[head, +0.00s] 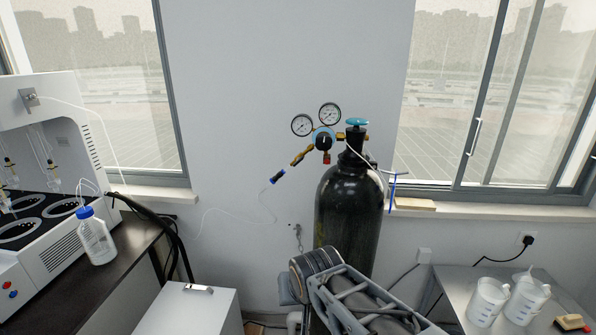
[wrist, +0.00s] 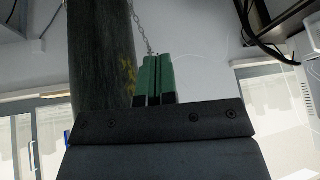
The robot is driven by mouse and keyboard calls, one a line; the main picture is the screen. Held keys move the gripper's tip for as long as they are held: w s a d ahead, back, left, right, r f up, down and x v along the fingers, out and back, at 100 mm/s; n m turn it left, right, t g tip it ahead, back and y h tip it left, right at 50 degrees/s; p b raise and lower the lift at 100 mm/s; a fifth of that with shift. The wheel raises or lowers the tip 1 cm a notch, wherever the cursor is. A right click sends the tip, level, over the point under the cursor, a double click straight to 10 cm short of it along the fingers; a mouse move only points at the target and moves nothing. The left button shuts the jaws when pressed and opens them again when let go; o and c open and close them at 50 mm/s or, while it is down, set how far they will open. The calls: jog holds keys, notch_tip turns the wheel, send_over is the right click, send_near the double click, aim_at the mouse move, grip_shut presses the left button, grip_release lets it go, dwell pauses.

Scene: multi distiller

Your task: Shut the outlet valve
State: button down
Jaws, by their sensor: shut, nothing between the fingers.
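A black gas cylinder (head: 347,210) stands upright against the wall in the head view. A blue handwheel (head: 357,122) sits on its top. Left of it is a brass regulator with two round gauges (head: 302,125) (head: 330,113) and a blue-rimmed knob (head: 323,139). My gripper (wrist: 157,60) shows green fingers, together and empty, beside the cylinder (wrist: 100,60) in the wrist view. The regulator is outside the wrist view.
A thin clear hose (head: 235,213) loops from the fitting to the left. A chain (head: 297,238) hangs on the wall beside the cylinder. A white cabinet (head: 190,310) stands at lower left. A steel table (head: 460,285) with beakers (head: 487,300) is at right. Wall space left of the regulator is clear.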

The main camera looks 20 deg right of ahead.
jog(key=w+d+r+m+t+h, duration=0.1)
jog(key=w+d+m+t, duration=0.3)
jog(key=w, duration=0.4)
jog(key=m+t+y+b, duration=0.3)
jog(key=m+t+y, duration=0.1)
jog(key=m+t, duration=1.15)
send_near(296, 165)
jog(key=w+r+m+g+p, duration=0.1)
jog(key=w+r+p, duration=0.2)
jog(key=w, duration=0.3)
jog(key=shift+r+g, duration=0.35)
jog(key=shift+r, duration=0.15)
jog(key=shift+d+m, duration=0.1)
jog(key=shift+m, duration=0.15)
